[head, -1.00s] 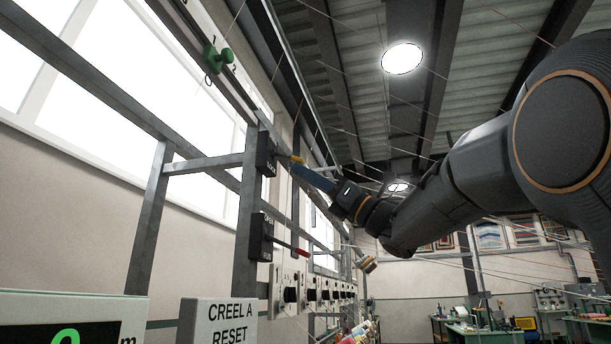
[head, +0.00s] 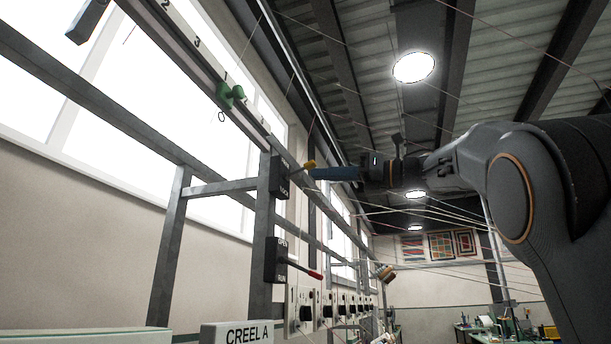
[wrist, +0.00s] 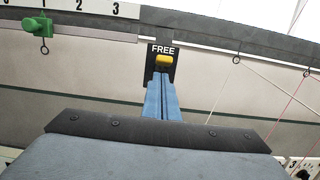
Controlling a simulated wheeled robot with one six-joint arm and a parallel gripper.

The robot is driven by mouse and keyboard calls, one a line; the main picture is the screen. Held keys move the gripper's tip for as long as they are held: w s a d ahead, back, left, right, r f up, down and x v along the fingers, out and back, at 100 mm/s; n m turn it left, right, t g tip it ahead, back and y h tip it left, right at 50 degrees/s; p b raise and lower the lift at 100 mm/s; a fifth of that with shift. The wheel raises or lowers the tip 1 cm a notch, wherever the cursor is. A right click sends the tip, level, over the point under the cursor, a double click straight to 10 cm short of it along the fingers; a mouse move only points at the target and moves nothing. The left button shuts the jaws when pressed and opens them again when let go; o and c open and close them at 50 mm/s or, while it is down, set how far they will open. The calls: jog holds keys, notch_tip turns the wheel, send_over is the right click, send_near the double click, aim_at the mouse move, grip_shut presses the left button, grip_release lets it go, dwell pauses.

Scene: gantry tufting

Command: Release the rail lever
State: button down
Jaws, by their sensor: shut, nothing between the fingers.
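The rail lever has a yellow knob (head: 309,164) and sits on a black box (head: 279,178) on the grey frame post. In the wrist view the yellow knob (wrist: 163,62) lies just under the word FREE on the black plate (wrist: 152,70). The lever's shaft is mostly hidden behind the knob there. My gripper (head: 314,173) is shut, its blue fingers together and empty. Its fingertips (wrist: 160,76) are right at the knob, just below it in the wrist view. I cannot tell whether they touch it.
Below is another black box (head: 275,262) with a red-tipped lever (head: 315,274), labelled OPEN and RUN. A green clamp (head: 229,95) sits on the numbered rail above. Thin yarns run across the right. A row of knob panels (head: 305,308) lies lower down.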

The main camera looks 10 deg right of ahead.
jog(key=shift+f, duration=0.1)
jog(key=b+v, duration=0.7)
jog(key=v, duration=0.4)
jog(key=shift+d, duration=0.4)
jog(key=shift+s, duration=0.1)
dwell(0.4)
